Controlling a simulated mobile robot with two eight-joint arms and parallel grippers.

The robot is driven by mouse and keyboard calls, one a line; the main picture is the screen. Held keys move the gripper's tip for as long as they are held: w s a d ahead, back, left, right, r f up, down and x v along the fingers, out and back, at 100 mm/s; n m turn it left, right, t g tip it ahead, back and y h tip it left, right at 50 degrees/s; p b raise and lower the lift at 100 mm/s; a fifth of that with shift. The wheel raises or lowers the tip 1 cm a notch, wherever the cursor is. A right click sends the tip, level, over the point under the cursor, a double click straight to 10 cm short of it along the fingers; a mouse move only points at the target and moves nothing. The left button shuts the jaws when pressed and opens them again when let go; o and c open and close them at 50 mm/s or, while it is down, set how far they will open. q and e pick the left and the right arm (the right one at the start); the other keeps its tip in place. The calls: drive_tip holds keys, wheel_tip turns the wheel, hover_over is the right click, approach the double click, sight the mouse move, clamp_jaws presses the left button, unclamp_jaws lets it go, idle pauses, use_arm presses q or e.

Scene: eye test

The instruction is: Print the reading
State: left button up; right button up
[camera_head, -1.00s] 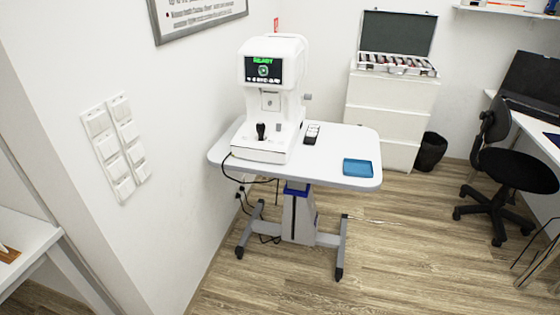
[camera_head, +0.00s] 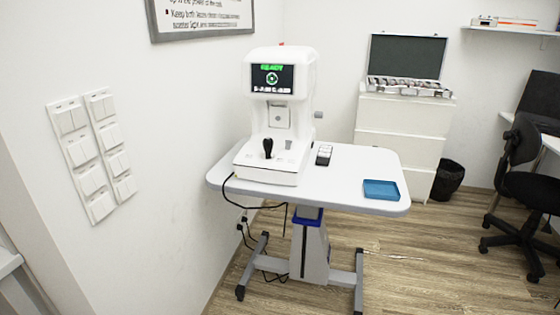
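A white eye-test machine (camera_head: 277,112) stands upright on a white table (camera_head: 340,188) with rounded corners. Its dark screen (camera_head: 272,78) is lit, with green text that seems to read READY above a round mark. A black joystick (camera_head: 268,147) stands on the machine's base. A small dark box with light buttons (camera_head: 324,155) lies on the table to the right of the machine. A blue tray (camera_head: 381,190) lies near the table's right end and looks empty. No printed paper is clearly visible. Neither of my grippers is in view.
A white drawer unit (camera_head: 400,133) carrying an open case (camera_head: 407,86) stands behind the table. A black bin (camera_head: 447,180) and a black office chair (camera_head: 525,190) are at the right. A wall with switches (camera_head: 92,155) is at the left.

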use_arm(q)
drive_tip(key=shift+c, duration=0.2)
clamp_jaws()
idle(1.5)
